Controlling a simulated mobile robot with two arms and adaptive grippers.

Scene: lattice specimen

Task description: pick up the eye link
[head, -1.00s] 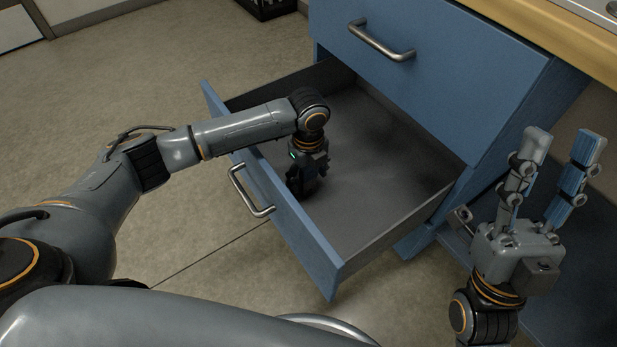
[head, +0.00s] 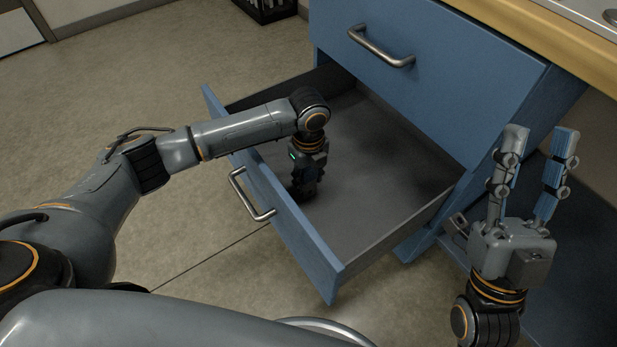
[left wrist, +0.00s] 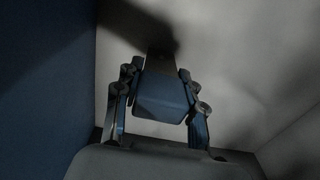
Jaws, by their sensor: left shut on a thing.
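My left gripper (head: 304,191) points down inside the open drawer, near its front panel. In the left wrist view its fingers are shut on a blue-grey block with a darker flat part beyond it, which I take to be the eye link (left wrist: 163,97). In the head view the eye link is hidden by the hand, and I cannot tell whether it touches the drawer floor. My right gripper (head: 537,140) is raised at the right with its two fingers apart and nothing between them.
The blue drawer (head: 330,270) is pulled out, and its visible grey floor is otherwise bare. The closed upper drawer (head: 460,75) and wooden worktop (head: 560,35) stand above it. A black crate (head: 265,10) is at the back. The floor left of the drawer is clear.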

